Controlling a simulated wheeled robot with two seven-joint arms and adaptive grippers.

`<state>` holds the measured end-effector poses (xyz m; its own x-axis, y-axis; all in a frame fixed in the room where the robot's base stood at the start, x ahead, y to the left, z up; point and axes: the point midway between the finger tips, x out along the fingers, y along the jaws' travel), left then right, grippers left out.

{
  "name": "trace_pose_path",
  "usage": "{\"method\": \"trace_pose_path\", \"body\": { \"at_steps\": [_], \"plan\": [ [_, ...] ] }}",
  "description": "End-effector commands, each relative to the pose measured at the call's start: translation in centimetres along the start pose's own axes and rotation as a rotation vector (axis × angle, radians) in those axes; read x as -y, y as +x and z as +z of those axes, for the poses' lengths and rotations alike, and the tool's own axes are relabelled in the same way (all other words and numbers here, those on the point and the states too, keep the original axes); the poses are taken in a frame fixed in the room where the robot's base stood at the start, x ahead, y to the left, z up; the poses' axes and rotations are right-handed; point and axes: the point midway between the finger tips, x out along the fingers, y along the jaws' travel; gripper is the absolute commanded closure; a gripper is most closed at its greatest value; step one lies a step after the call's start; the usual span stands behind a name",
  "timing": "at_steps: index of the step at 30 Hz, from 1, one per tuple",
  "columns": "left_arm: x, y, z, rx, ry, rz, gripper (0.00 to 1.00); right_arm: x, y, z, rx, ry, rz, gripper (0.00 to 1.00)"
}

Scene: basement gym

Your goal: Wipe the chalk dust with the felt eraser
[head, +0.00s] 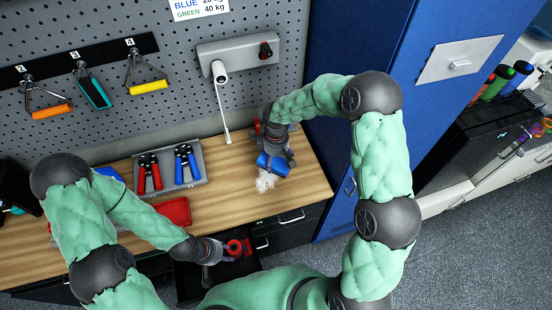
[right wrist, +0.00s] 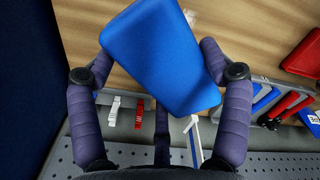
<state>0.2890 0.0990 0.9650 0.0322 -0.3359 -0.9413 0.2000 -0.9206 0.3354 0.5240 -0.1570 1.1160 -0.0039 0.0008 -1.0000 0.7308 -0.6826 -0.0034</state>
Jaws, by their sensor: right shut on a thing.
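The felt eraser is a blue block (head: 271,165) held over the workbench; it fills the middle of the right wrist view (right wrist: 165,60). My right gripper (head: 277,153) is shut on it, with one finger on each side in the wrist view. The chalk dust is a pale, whitish patch (head: 265,183) on the wood just in front of the eraser. The eraser is close to the patch; whether it touches the bench is hidden. My left gripper (head: 213,250) is at the front edge by an open dark drawer; its finger opening is unclear.
On the wooden bench (head: 225,195) are a grey tray (head: 199,178) with red and blue hand grips and a red item (head: 175,211). A red ring-shaped item (head: 238,247) shows at the drawer. A blue locker (head: 340,190) stands right of the bench; pegboard stands behind.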

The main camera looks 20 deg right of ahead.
Motion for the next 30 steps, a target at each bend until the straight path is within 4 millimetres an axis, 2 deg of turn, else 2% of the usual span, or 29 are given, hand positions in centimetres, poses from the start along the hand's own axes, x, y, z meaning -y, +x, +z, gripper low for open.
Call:
{"method": "trace_pose_path", "body": {
  "at_steps": [3,9,23,30],
  "plan": [
    [0.7,2.0,-0.1,0.0,0.0,0.0,0.6,0.0,2.1,0.0,0.0,0.0,0.0,0.47],
    [1.7,4.7,-0.1,0.001,0.0,0.0,0.6,0.0,5.0,0.0,0.0,0.0,0.0,0.47],
    [2.3,6.5,-0.2,0.0,0.0,0.0,0.6,0.0,7.2,0.0,0.0,0.0,0.0,0.47],
    [2.8,7.9,-0.3,0.0,0.0,0.0,0.6,0.0,9.5,0.0,0.0,0.001,0.0,0.47]
  ]
}}
